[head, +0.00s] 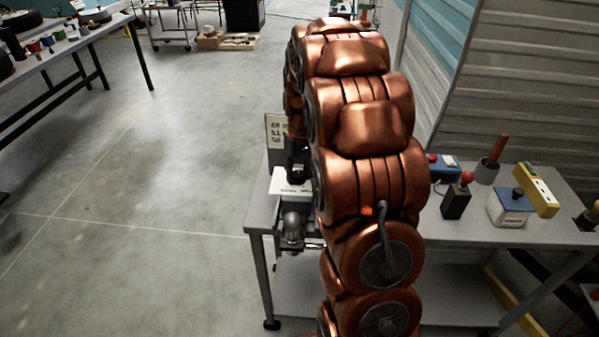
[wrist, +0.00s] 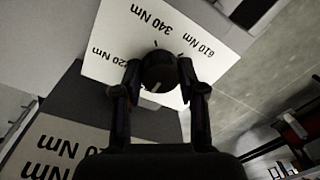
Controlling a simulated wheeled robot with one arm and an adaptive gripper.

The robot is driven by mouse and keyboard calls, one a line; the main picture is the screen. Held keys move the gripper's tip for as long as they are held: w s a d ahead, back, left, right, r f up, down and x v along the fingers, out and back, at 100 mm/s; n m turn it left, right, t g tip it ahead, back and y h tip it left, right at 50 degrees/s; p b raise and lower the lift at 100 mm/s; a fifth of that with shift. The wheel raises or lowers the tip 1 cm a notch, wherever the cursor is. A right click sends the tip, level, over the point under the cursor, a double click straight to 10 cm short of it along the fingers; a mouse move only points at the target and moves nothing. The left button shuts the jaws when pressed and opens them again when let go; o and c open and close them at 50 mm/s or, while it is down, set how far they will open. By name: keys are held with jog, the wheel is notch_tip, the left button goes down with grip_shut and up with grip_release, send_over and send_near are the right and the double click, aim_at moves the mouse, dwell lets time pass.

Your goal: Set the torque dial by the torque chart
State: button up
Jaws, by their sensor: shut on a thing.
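The torque dial is a round black knob (wrist: 158,72) on a white plate (wrist: 115,45) in the wrist view. Labels on the plate appear upside down: 340 Nm, 610 Nm and a partly hidden one ending in 20 Nm. A pale mark on the knob points toward the picture's bottom, slightly left. My gripper (wrist: 159,78) has a finger on each side of the knob and is shut on it. The torque chart (wrist: 60,145) shows at lower left, its Nm lines cut off. In the head view the chart (head: 275,132) stands behind the plate (head: 285,181), and my arm hides much.
The grey workbench (head: 260,214) holds a black box with a red knob (head: 456,199), a blue-white box (head: 509,209), a yellow box (head: 541,192) and a cup with an orange handle (head: 487,171). A clamp-like part (head: 291,230) sits at its front-left edge.

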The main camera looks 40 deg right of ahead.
jog(key=shift+d, duration=0.1)
jog(key=shift+c, duration=1)
jog(key=m+b, duration=0.1)
jog(key=m, duration=0.2)
jog(key=shift+f+b, duration=0.1)
jog(key=shift+b, duration=0.2)
jog(key=m+b, duration=0.1)
jog(key=m, duration=0.2)
jog(key=shift+m, duration=0.3)
jog(key=m, duration=0.3)
jog(key=shift+s+m+t, duration=0.1)
jog(key=shift+m+t, duration=0.2)
jog(key=shift+m, duration=1.8)
